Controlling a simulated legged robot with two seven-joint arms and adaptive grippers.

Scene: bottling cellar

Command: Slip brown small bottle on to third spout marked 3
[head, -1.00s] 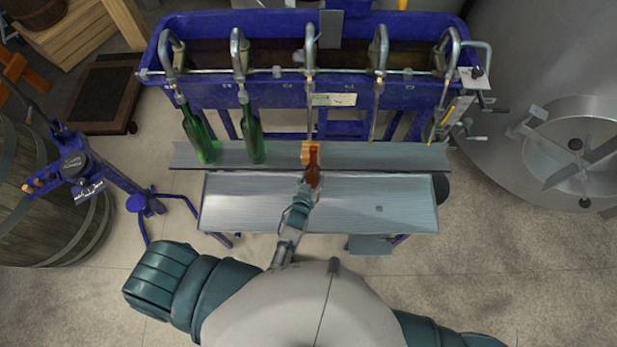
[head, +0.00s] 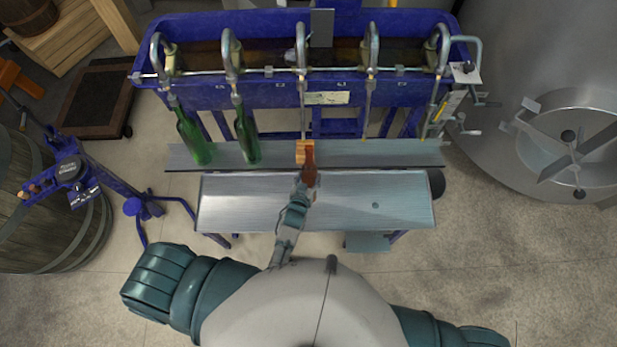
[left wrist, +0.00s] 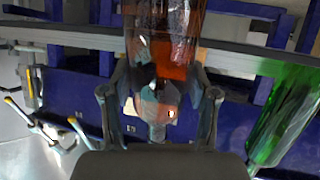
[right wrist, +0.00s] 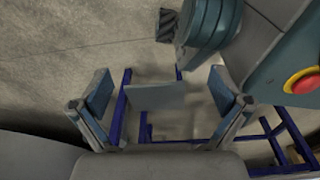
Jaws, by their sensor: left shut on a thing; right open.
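The small brown bottle (head: 309,162) is held by my left gripper (head: 303,187) above the gap between the two metal shelves. In the left wrist view the brown bottle (left wrist: 165,40) sits between the two fingers of my left gripper (left wrist: 160,92), which are shut on it. The third spout (head: 302,85) is the middle of the row, and its tube hangs down behind the bottle. The bottle's mouth looks apart from the tube; the depth between them is hard to judge. No number marking is readable. My right gripper (right wrist: 160,98) is open and empty in the right wrist view.
Two green bottles (head: 193,138) (head: 247,135) hang on the first and second spouts. The front shelf (head: 250,205) is bare. A blue trough (head: 205,95) backs the spouts.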

